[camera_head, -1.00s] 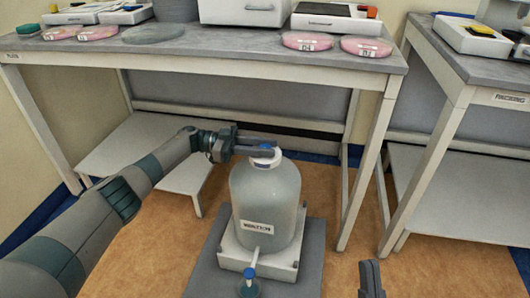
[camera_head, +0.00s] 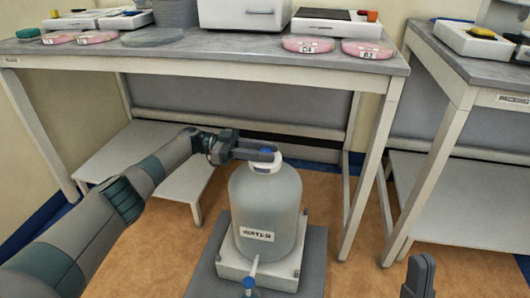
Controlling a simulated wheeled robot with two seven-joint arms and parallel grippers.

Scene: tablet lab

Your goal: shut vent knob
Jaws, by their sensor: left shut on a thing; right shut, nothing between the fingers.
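A large grey-white bottle (camera_head: 265,207) with a dark-lettered label stands upright under the bench. Its white cap (camera_head: 265,167) is on top, with the small blue vent knob (camera_head: 266,149) above it. My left gripper (camera_head: 266,154) reaches in from the left and is shut on the vent knob; its fingers hide most of the knob, so its turned position cannot be told. A spout with a blue tap (camera_head: 249,283) sticks out at the bottle's lower front. My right gripper (camera_head: 421,268) is shut and empty at the lower right, apart from the bottle.
The bottle stands on a white stand (camera_head: 283,271) over a grey base (camera_head: 313,254). The bench (camera_head: 225,50) above holds pink dishes (camera_head: 307,45) and devices. A bench leg (camera_head: 368,165) stands right of the bottle. A second bench (camera_head: 455,95) is at the right. Floor between is clear.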

